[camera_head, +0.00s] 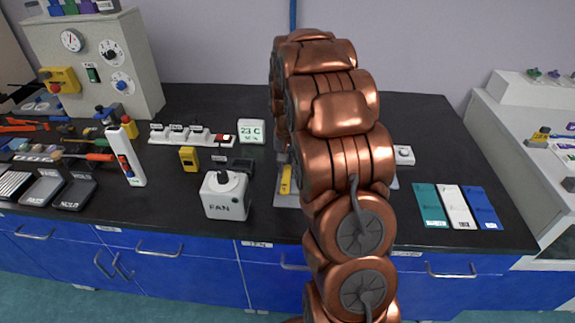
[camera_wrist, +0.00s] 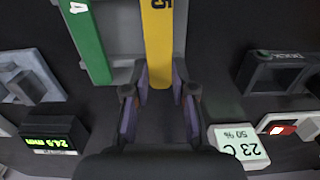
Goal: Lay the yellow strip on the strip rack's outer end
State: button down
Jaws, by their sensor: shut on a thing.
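The yellow strip (camera_wrist: 158,40), with a dark 5 printed on it, runs up from between the fingers of my gripper (camera_wrist: 160,82) in the wrist view. My gripper is shut on its near end. Grey parts of what looks like the strip rack (camera_wrist: 121,28) show beneath and beside it. A green strip (camera_wrist: 86,42) lies along the left of the rack, apart from the yellow one. I cannot tell whether the yellow strip touches the rack. In the head view the yellow strip (camera_head: 286,180) shows just left of my arm, which hides most of the rack.
A FAN box (camera_head: 225,196) stands left of the rack, with a 23 C display (camera_head: 251,131) behind. A 24.9 mm readout (camera_wrist: 50,139) is at left in the wrist view. Teal (camera_head: 430,206), white (camera_head: 458,207) and blue (camera_head: 485,208) cards lie at right.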

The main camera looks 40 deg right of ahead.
jog(key=shift+f, duration=0.5)
jog(key=c, duration=0.9)
grip_release()
notch_tip(320, 180, up, 12)
jog(key=shift+r, duration=0.1)
